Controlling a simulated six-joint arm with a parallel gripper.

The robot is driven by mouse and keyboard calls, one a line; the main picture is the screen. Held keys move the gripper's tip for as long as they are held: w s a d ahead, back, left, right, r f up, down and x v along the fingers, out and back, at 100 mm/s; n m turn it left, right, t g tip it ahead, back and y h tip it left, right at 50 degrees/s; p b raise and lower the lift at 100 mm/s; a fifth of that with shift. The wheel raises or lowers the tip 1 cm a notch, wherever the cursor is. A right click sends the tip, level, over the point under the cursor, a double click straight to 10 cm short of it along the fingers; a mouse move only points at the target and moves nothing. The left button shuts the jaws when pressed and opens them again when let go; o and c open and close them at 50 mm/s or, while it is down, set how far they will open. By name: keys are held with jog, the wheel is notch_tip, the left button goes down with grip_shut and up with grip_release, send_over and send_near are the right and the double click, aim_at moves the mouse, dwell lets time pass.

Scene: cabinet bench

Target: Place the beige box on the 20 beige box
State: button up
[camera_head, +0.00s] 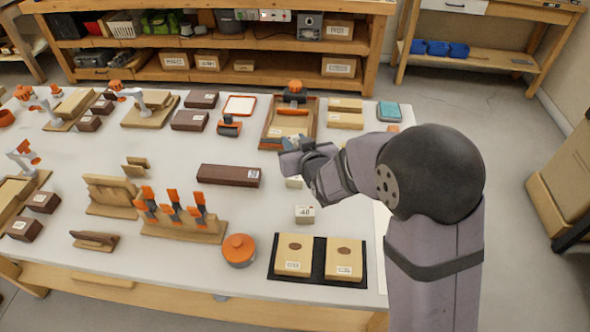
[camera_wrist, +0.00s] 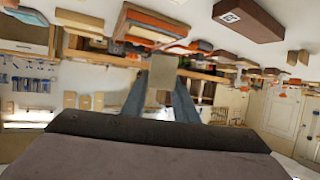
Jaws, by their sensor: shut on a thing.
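A long dark brown box (camera_head: 229,175) lies left of my gripper. A wooden tray with an orange-handled tool (camera_head: 289,122) lies behind. A black mat (camera_head: 318,262) with two flat beige boxes and an orange-lidded pot (camera_head: 239,250) are in front. White table shows between them.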

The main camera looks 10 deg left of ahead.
jog(key=shift+f+p, duration=0.35)
jog(key=shift+f, duration=4)
jog(key=shift+f, duration=0.1)
jog(key=shift+f, duration=0.1)
jog(key=o, duration=1.1)
jog(key=shift+s+r, duration=0.1)
jog(key=shift+r, duration=0.15)
jog(key=p+v, duration=0.3)
jog(key=v, duration=0.8)
jog(key=shift+s+d+r+p, duration=0.15)
jog(key=shift+s+d+p, duration=0.05)
jog(key=shift+s+p, duration=0.1)
